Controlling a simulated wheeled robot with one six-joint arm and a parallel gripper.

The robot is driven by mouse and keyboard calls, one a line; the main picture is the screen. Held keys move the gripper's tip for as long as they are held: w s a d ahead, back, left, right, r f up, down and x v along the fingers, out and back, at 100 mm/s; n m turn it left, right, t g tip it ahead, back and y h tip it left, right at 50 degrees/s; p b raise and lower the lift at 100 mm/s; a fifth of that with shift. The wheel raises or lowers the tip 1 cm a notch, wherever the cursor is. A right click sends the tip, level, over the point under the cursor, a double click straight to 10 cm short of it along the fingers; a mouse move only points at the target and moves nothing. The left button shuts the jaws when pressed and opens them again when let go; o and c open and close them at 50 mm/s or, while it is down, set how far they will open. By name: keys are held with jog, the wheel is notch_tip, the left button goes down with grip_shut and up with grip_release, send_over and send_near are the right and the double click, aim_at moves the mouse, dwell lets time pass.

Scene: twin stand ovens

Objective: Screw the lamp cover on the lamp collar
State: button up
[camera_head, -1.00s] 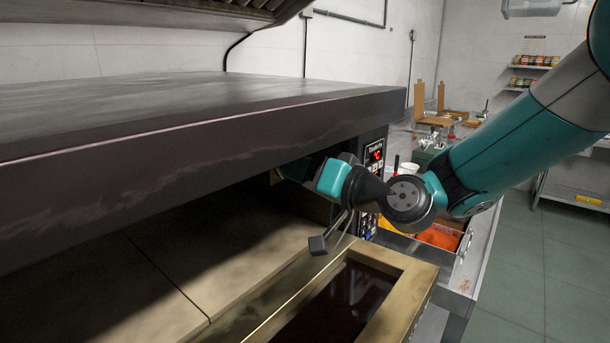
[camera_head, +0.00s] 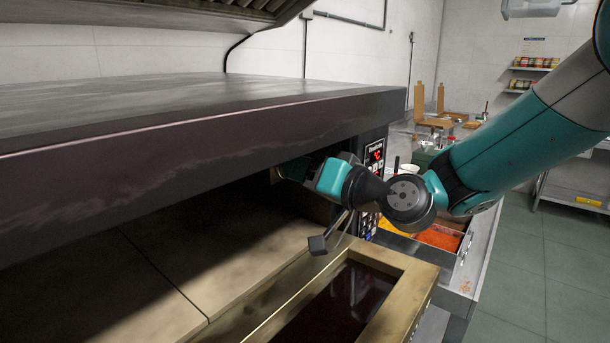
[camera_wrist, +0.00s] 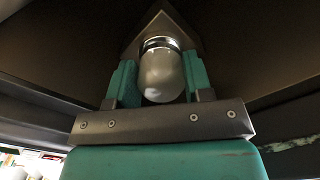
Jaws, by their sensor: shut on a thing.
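In the wrist view, the lamp cover (camera_wrist: 161,78) is a frosted, rounded glass dome with its closed end toward the camera. My gripper (camera_wrist: 158,84) is shut on it, with one teal finger on each side. The lamp collar (camera_wrist: 160,43) is a shiny metal ring at the cover's far end, on a grey plate. The cover lines up with the collar and looks to meet it; whether the thread is engaged cannot be told.
The oven's dark top slab (camera_head: 200,120) hangs over my wrist. The stone oven floor (camera_head: 100,270) and the open door with its dark window (camera_head: 345,305) lie below. The control panel (camera_head: 374,160) is close to my wrist on the right. A counter with food trays (camera_head: 438,238) stands beyond.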

dwell(0.3)
jog(key=shift+r+m+p, duration=0.1)
jog(key=shift+m+p, duration=0.4)
jog(key=shift+m, duration=0.1)
jog(key=m+p, duration=0.1)
jog(key=m, duration=0.1)
jog(key=shift+m+p, duration=0.4)
jog(key=shift+m, duration=0.5)
jog(key=shift+f, duration=0.25)
jog(key=o, duration=0.9)
jog(key=shift+w, duration=0.15)
jog(key=shift+o, duration=0.2)
jog(key=shift+r, duration=0.1)
jog(key=shift+a+r, duration=0.1)
